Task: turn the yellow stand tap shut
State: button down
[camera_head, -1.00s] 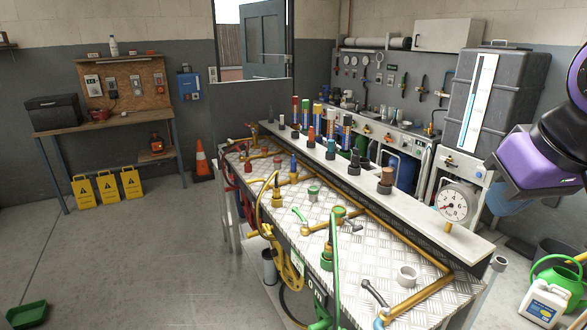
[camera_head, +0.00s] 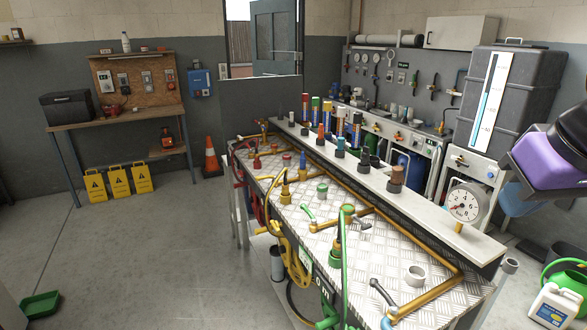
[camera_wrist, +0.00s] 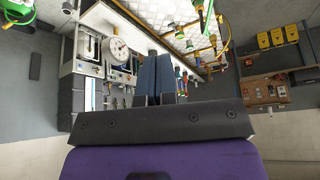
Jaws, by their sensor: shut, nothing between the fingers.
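The yellow stand tap appears to be the yellow fitting (camera_head: 285,193) on the left part of the metal-topped bench (camera_head: 325,262) in the head view, with a yellow hose arching beside it. Its handle is too small to read, so I cannot tell its position. My gripper (camera_wrist: 156,75) shows in the wrist view, its dark fingers close together, shut and empty. In the head view only my purple wrist shows at the right edge, well away from the yellow fitting; the fingers cannot be made out there.
A green stand fitting (camera_head: 337,248) with a green hose stands at the bench's near end. A raised shelf (camera_head: 430,206) carries several nozzles and a round gauge (camera_head: 466,204). An orange cone (camera_head: 211,157) and yellow signs (camera_head: 118,183) stand at the left.

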aim_at(258, 179)
jog(key=j, duration=0.75)
jog(key=k+j+z, duration=0.15)
jog(key=j, duration=0.6)
jog(key=i+j, duration=0.2)
jog(key=i+j+z, duration=0.1)
jog(key=j, duration=0.3)
jog(key=i+j+z, duration=0.1)
jog(key=j, duration=0.25)
jog(key=i+j, duration=0.3)
jog(key=i+j+z, duration=0.15)
jog(key=i, duration=0.55)
